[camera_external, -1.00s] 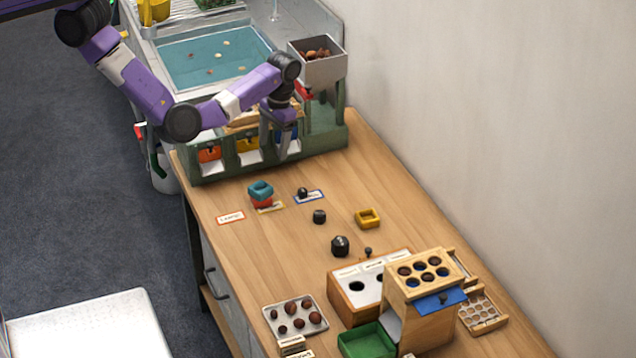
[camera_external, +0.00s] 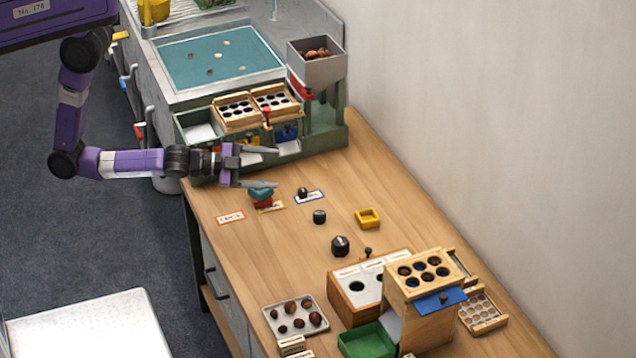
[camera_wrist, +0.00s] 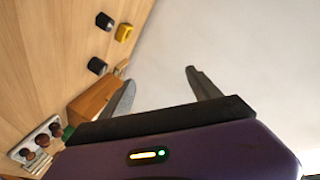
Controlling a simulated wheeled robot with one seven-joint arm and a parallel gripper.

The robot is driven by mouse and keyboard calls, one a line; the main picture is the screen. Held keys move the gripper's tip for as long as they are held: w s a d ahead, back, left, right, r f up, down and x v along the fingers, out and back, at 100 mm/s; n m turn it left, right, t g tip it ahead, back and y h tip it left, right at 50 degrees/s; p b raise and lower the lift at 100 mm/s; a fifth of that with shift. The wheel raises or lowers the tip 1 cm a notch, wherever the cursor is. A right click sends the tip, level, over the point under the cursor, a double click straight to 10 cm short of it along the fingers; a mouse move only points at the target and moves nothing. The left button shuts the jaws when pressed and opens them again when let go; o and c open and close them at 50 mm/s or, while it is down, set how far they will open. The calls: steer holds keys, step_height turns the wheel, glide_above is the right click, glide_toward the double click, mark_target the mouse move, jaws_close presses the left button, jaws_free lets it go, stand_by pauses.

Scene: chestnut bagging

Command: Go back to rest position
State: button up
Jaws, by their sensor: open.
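My gripper (camera_external: 262,168) is open with nothing between its fingers. In the external view it points right, over the table's left side, in front of the green bagging station (camera_external: 330,139). One finger overlaps the teal ring-like piece (camera_external: 262,193) in the picture; I cannot tell whether they touch. A red piece (camera_external: 261,204) sits under the teal one. In the wrist view the two dark fingertips (camera_wrist: 164,85) stand apart against the pale wall. My purple arm hangs down at the left and reaches across to the table edge.
A grey hopper (camera_external: 301,62) of chestnuts stands on the station. On the table (camera_external: 262,262) lie dark knobs (camera_external: 340,246), a yellow square piece (camera_external: 368,218), a wooden box with holes (camera_external: 407,281), a green tray (camera_external: 347,345) and a chestnut tray (camera_external: 268,316).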

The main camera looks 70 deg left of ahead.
steer(key=s+a+r+n+y+p, duration=0.2)
steer(key=s+a+n, duration=0.3)
steer(key=s+a, duration=0.8)
steer(key=s+a+r+n+y+p, duration=0.1)
steer(key=s+a+r+n, duration=0.1)
steer(key=s, duration=0.4)
steer(key=s+a+r+n+y+p, duration=0.1)
steer(key=s+a+r+n+y, duration=0.1)
steer(key=s+r+n, duration=0.3)
steer(key=shift+s+a+r, duration=0.25)
steer(key=shift+s+r, duration=0.7)
steer(key=shift+s, duration=0.2)
